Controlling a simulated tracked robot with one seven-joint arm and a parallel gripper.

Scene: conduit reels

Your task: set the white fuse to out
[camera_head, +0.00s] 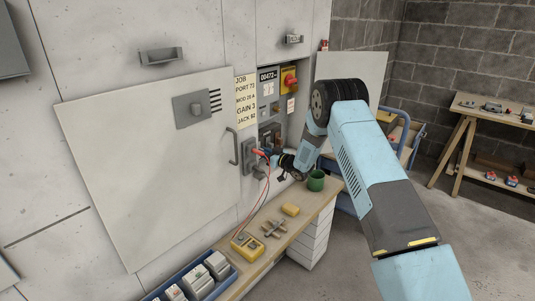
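My blue-and-black arm reaches in from the right, and my gripper (282,170) is small and dark in front of the lower part of the wall panel (269,104). It is near a grey fitting (248,157) with a red probe (260,153) at it. I cannot tell whether the fingers are open or shut, or whether they touch anything. I cannot pick out the white fuse with certainty; a small white patch (291,104) shows on the panel below the red rotary switch (290,80). My arm hides part of the panel's lower right.
A large pale door (150,165) stands left of the panel. The bench (272,257) below holds a yellow meter (247,246) with red leads, a grey cross-shaped handle (274,229), a yellow block (291,209), a green mug (316,181) and a blue tray (233,273) of white-grey boxes.

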